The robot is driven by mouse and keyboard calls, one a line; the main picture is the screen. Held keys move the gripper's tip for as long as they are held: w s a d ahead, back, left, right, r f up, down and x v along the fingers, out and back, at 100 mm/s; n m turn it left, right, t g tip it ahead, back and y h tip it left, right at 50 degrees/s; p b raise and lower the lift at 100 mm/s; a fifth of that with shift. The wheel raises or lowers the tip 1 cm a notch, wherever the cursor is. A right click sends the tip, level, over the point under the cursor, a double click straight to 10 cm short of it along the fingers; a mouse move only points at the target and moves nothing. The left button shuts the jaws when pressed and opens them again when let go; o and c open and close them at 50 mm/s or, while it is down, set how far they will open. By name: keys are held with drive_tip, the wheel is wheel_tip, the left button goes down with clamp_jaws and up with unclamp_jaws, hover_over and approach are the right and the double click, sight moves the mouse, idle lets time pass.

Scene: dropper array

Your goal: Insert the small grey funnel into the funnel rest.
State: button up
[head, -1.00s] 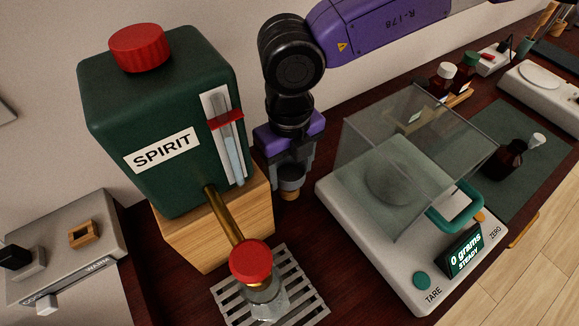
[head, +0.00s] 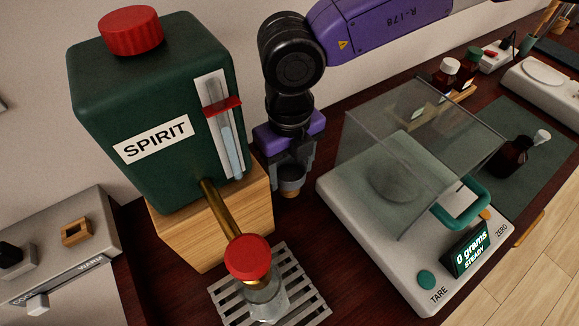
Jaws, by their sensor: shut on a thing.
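My gripper (head: 291,176) points straight down between the green spirit dispenser and the balance. It is shut on the small grey funnel (head: 291,184), whose grey body shows between and just below the fingers. A small brownish piece shows right under the funnel; I cannot tell whether it is part of the funnel or of a rest beneath it. I cannot make out the funnel rest for certain in this view.
The spirit dispenser (head: 110,100) on its wooden block (head: 215,238) stands close to the left. A glass vessel stands on the slatted grate (head: 305,300) in front. The balance (head: 335,205) with its glass shield is close on the right. Dark tabletop shows between.

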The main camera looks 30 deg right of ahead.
sight(290, 177)
drive_tip(key=o, duration=1.3)
drive_tip(key=shift+o, duration=0.2)
drive_tip(key=shift+r, duration=0.1)
wheel_tip(290, 177, up, 8)
